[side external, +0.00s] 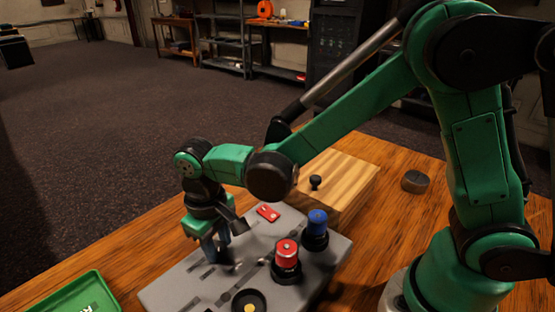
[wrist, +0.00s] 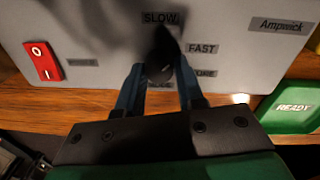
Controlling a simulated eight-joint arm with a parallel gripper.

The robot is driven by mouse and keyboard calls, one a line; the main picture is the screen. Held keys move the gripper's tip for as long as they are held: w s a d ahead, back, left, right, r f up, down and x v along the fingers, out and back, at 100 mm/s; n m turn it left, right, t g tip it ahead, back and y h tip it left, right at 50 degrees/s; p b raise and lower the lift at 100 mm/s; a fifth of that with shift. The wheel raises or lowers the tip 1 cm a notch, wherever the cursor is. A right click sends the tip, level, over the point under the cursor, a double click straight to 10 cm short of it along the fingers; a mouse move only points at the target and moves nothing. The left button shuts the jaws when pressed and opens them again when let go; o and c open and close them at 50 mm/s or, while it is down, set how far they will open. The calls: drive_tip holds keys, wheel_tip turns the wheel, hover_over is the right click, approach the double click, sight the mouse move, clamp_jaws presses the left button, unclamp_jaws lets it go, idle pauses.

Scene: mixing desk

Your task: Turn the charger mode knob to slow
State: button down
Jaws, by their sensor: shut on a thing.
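The charger mode knob (wrist: 160,68) is black and stands on a grey panel (wrist: 110,20). A label reading SLOW (wrist: 160,18) is above it in the wrist view. FAST (wrist: 202,48) is to its right, and a partly covered label ending in ORE (wrist: 205,73) is lower right. My gripper (wrist: 159,78) is shut on the knob, with one blue finger on each side. In the side view my gripper (side external: 221,256) reaches down to the panel and mostly hides the knob. Shadow makes the knob's pointer direction hard to tell.
A red rocker switch (side external: 268,213), a red-topped knob (side external: 287,253) and a blue-topped knob (side external: 318,222) stand on the panel. A wooden box (side external: 350,180) is behind it. A green READY tray (wrist: 293,108) lies beside it. A dark round tin (side external: 415,182) sits farther right.

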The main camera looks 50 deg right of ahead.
sight(219, 248)
drive_tip(key=n, duration=0.4)
drive_tip(key=shift+n, duration=0.3)
drive_tip(key=n, duration=0.4)
drive_tip(key=shift+s, duration=0.1)
drive_tip(key=shift+n, duration=0.3)
drive_tip(key=c, duration=0.5)
unclamp_jaws()
drive_tip(key=shift+c, duration=0.2)
drive_tip(key=shift+r, duration=0.1)
drive_tip(key=shift+s+a+r, duration=0.1)
drive_tip(key=shift+r, duration=2.6)
